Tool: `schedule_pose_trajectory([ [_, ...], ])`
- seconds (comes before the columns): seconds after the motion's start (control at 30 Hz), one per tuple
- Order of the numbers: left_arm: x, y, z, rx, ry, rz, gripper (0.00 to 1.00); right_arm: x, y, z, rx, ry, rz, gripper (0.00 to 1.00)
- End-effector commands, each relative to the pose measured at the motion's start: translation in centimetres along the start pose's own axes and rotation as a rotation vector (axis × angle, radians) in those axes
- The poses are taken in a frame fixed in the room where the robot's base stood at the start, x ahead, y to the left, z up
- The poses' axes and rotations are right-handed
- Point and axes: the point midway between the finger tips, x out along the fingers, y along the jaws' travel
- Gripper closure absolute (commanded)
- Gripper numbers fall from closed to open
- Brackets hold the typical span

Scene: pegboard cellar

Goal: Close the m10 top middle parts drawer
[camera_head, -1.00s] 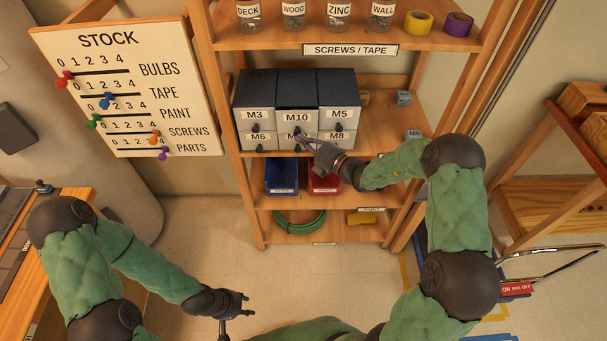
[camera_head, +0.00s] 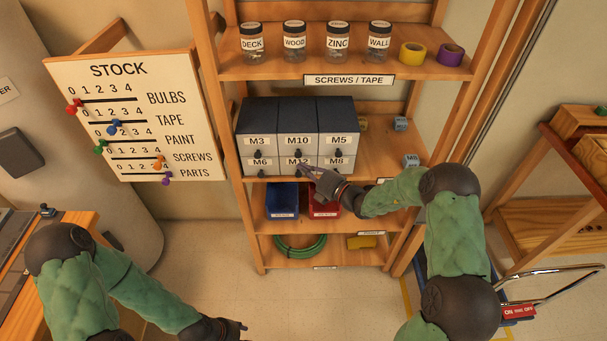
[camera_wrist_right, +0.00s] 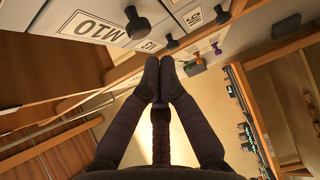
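The parts cabinet (camera_head: 297,110) is a dark-topped block with pale drawer fronts in two rows. The M10 drawer (camera_head: 298,141) is the top middle one, and its front looks level with the M3 and M5 fronts. Its label and dark knob show upside down in the right wrist view (camera_wrist_right: 95,28). My right gripper (camera_head: 306,171) is just below the M10 drawer, in front of the M12 drawer, partly hiding it. Its fingertips are together and empty in the wrist view (camera_wrist_right: 160,75). My left gripper (camera_head: 238,327) is low, cut by the bottom edge, far from the cabinet.
Jars (camera_head: 294,43) and tape rolls (camera_head: 411,53) stand on the shelf above. Blue (camera_head: 282,200) and red (camera_head: 323,201) bins sit on the shelf below. Small blocks (camera_head: 400,124) lie right of the cabinet. A stock board (camera_head: 130,118) hangs at left.

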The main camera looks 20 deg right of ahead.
Motion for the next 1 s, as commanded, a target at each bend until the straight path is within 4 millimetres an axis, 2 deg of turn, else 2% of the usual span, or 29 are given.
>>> schedule_pose_trajectory([
  [0.03, -0.8, 0.3, 0.1, 0.000, 0.000, 0.000, 0.60, -0.4, 0.3, -0.2, 0.002, 0.001, -0.002, 1.00],
  [0.3, -1.4, 0.5, 0.0, 0.000, 0.000, 0.000, 0.60, -6.2, 0.1, -0.1, 0.002, -0.001, -0.002, 1.00],
  [0.5, -1.8, 0.6, 0.1, 0.000, 0.000, 0.000, 0.60, -9.1, 0.0, -0.2, 0.001, 0.002, -0.001, 1.00],
  [0.63, -1.9, 0.7, 0.1, 0.000, -0.001, 0.000, 0.60, -10.1, 0.0, -0.2, 0.000, 0.002, -0.001, 1.00],
  [0.87, -1.9, 0.7, 0.1, 0.000, 0.000, 0.000, 0.60, -10.4, -0.1, -0.3, 0.000, 0.005, -0.002, 1.00],
  [1.0, -1.8, 0.6, 0.1, 0.000, 0.000, 0.000, 0.60, -10.1, -1.4, -1.9, -0.034, 0.053, -0.042, 1.00],
])
